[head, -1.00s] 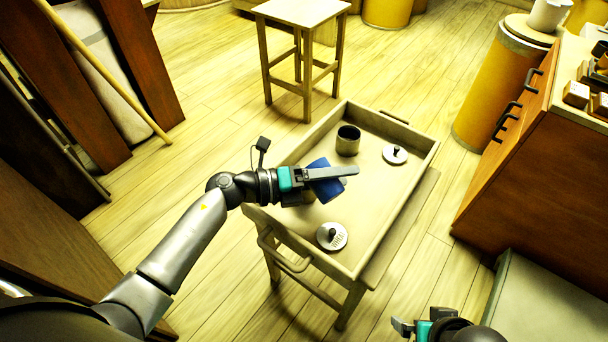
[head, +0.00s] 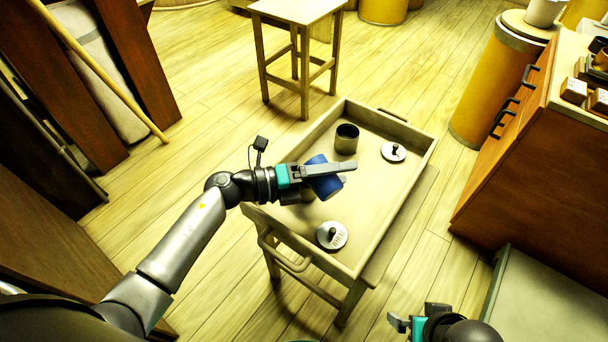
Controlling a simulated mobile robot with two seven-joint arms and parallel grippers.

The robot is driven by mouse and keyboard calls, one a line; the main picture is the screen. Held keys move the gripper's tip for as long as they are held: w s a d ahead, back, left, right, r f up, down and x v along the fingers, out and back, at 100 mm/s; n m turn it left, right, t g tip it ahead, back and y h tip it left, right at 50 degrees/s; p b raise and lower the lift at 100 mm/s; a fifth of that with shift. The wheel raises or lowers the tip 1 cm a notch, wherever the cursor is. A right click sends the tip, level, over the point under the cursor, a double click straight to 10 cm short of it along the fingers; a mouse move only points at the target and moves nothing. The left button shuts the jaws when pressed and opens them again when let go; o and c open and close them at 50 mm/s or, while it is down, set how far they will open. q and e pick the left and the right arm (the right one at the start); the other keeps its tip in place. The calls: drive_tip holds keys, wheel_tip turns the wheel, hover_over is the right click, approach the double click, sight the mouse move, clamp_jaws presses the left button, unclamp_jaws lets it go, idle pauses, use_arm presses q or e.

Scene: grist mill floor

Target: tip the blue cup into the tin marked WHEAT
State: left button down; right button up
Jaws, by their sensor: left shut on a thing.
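The blue cup (head: 325,184) is in my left gripper (head: 338,172), which is shut on it above the tray cart. The cup is tilted; its contents do not show. A round lid with lettering (head: 332,235) lies at the near end, the letters too small to read surely. My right gripper (head: 418,318) is at the bottom edge, fingers apart and empty.
The tray cart (head: 366,250) has raised walls. Another lid (head: 394,152) lies at its right side. A stool (head: 298,10) stands behind, a wooden cabinet (head: 530,150) to the right. The tray's right half is mostly clear.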

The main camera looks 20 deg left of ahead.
use_arm(q)
drive_tip(key=shift+w+a+r, duration=0.1)
drive_tip(key=shift+a+r, duration=0.05)
use_arm(e)
drive_tip(key=shift+a+f, duration=0.1)
drive_tip(key=shift+f, duration=0.15)
use_arm(q)
drive_tip(key=shift+w+a+r+n, duration=0.1)
drive_tip(key=shift+n, duration=0.3)
use_arm(e)
drive_tip(key=shift+w+a, duration=0.1)
drive_tip(key=shift+w, duration=0.05)
idle(0.4)
use_arm(q)
drive_tip(key=shift+r+h, duration=0.1)
drive_tip(key=shift+h, duration=0.2)
use_arm(e)
drive_tip(key=shift+f, duration=0.3)
use_arm(q)
drive_tip(key=shift+w+a+r+n+p, duration=0.1)
drive_tip(key=shift+n+p, duration=0.2)
drive_tip(key=shift+n, duration=0.1)
use_arm(e)
drive_tip(key=shift+a, duration=0.1)
